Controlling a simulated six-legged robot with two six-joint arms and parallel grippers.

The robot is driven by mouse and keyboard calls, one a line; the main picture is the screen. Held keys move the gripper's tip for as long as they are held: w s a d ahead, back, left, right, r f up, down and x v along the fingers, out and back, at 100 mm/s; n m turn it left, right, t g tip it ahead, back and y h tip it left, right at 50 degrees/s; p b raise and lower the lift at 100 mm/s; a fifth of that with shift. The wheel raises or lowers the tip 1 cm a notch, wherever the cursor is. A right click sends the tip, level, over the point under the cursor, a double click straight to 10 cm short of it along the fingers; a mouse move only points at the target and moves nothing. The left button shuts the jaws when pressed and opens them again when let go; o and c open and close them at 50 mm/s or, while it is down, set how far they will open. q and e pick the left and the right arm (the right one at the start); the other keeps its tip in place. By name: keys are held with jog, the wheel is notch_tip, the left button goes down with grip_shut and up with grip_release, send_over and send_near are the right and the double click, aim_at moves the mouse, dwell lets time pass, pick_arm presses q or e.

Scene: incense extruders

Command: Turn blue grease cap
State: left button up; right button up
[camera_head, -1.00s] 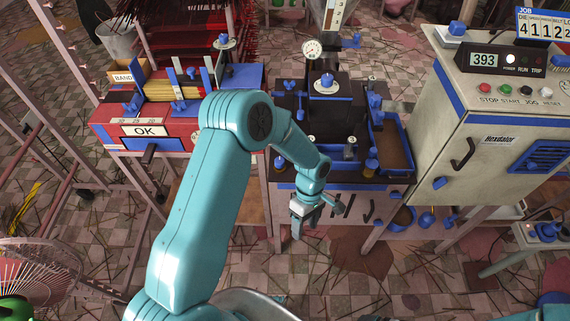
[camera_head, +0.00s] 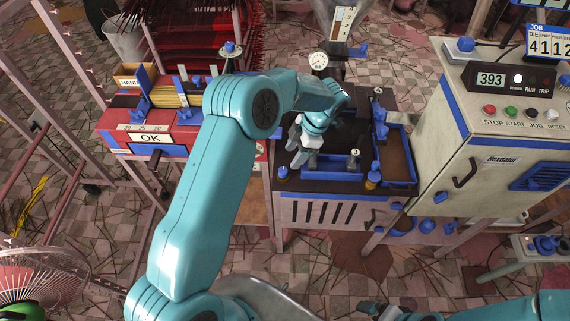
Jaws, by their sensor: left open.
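Several blue caps and knobs show, and I cannot tell for sure which is the grease cap. A blue cap (camera_head: 282,172) stands at the front left corner of the dark machine top. A blue-topped amber bottle (camera_head: 373,177) stands at its front right. My left gripper (camera_head: 298,158) is open and empty over the left part of the machine top, fingers pointing down, a little above and right of the corner cap. My left arm hides the machine's back left. My right arm shows at the bottom right; its gripper end (camera_head: 378,309) is small and unclear.
A blue-rimmed tray (camera_head: 412,167) lies on the machine's right side. A pressure gauge (camera_head: 318,60) stands behind. The cream control cabinet (camera_head: 452,128) is close on the right, and the red bench with the OK sign (camera_head: 149,138) is on the left.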

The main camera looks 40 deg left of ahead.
aim_at(283, 170)
pick_arm(q)
jog(key=p+x, duration=0.1)
jog(key=x, duration=0.6)
jog(key=shift+a+f, duration=0.15)
jog(key=shift+f, duration=0.2)
jog(key=c, duration=1.1)
